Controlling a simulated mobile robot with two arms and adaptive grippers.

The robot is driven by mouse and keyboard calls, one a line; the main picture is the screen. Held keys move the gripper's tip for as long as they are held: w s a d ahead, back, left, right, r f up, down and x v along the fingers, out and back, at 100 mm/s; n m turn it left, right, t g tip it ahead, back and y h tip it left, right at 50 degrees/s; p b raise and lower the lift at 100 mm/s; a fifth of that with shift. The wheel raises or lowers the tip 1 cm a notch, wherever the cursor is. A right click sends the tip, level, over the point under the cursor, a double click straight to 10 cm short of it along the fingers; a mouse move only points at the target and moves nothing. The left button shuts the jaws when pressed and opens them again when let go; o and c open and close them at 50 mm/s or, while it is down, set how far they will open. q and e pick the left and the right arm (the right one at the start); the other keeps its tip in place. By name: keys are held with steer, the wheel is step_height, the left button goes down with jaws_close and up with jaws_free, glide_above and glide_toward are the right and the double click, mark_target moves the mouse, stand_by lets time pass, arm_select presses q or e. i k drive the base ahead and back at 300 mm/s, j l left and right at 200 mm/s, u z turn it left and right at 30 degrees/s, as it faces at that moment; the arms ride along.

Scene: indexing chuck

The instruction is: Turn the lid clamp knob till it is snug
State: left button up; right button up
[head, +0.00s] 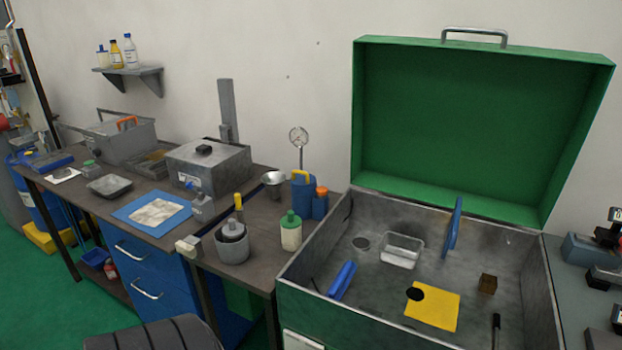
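A grey metal box (208,165) with a closed top stands on the dark bench, with a small black knob (204,149) on top. A small blue part (193,184) shows at its front. I cannot tell whether this knob is the lid clamp knob, or how tight it is. A large green case (372,210) stands to the right with its green lid (470,130) raised. No clamp knob can be made out on that lid. Neither of my grippers is in view.
In the green case lie a clear tray (401,252), a yellow cloth (440,309) with a black disc (415,294), a brown block (488,284) and blue pieces. A grey pot (232,246) and a white bottle with green cap (291,232) stand at the bench's near end.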

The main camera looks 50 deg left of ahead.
mark_target(321, 192)
steer(key=i+j+u, duration=0.25)
steer(key=j, duration=0.15)
steer(key=i+j+u, duration=0.1)
steer(key=j+u, duration=0.15)
steer(key=i+j+u, duration=0.25)
steer(key=j, duration=0.15)
